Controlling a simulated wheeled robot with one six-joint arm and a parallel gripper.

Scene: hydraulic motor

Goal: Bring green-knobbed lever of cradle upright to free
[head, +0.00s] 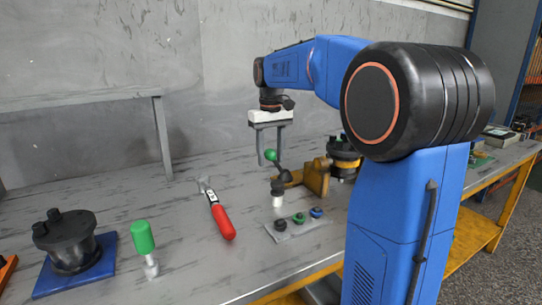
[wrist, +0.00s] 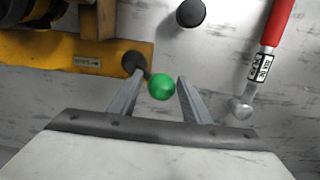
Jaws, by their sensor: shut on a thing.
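The lever's green knob (head: 270,155) is a small ball on a dark rod that leans from the yellow cradle (head: 318,178). The cradle (wrist: 125,55) shows behind the left finger with a dark pivot and a small label. In the head view my gripper (head: 270,157) points down around the knob and is shut on the lever. The exact contact is hard to see. The lever looks tilted, not upright.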

